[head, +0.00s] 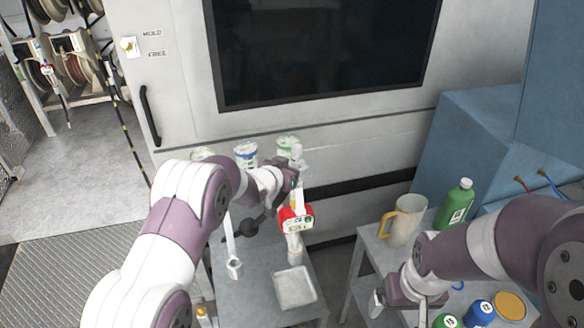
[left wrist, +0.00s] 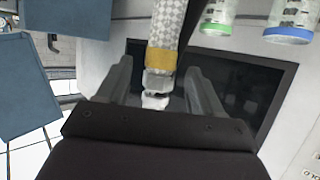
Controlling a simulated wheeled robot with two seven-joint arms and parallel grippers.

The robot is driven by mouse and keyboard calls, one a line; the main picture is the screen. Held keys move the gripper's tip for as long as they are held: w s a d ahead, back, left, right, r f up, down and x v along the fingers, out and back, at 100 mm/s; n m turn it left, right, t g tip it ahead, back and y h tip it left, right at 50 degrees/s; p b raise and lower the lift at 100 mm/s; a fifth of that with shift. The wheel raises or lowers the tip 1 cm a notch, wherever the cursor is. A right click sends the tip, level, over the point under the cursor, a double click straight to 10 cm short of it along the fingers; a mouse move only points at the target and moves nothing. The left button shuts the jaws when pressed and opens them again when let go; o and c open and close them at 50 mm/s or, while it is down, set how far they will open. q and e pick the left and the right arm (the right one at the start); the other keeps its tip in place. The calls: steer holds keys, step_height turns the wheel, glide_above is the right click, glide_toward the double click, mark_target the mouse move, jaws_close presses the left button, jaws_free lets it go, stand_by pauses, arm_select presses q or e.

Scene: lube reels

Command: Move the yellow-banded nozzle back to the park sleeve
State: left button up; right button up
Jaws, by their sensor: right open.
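The yellow-banded nozzle (left wrist: 161,60) shows in the left wrist view, with a pale checkered body, a yellow band and white fittings at one end. It lies between the two fingers of my left gripper (left wrist: 158,74), with a visible gap on each side. In the head view my left gripper (head: 297,184) is above the left cart, partly hidden by its own arm, at a white upright part with a red-and-white labelled block (head: 297,217) below. My right gripper (head: 402,306) is open and empty over the right cart. I cannot clearly identify the park sleeve.
Jars (head: 246,153) stand behind, against the grey cabinet. The right cart holds a beige mug (head: 402,220), a green bottle (head: 455,204) and several coloured lids.

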arm_select(q)
steer(key=b+v, duration=0.4)
steer(key=v, duration=0.8)
steer(key=shift+s+r, duration=0.2)
steer(key=shift+s, duration=0.1)
steer(key=shift+a, duration=0.1)
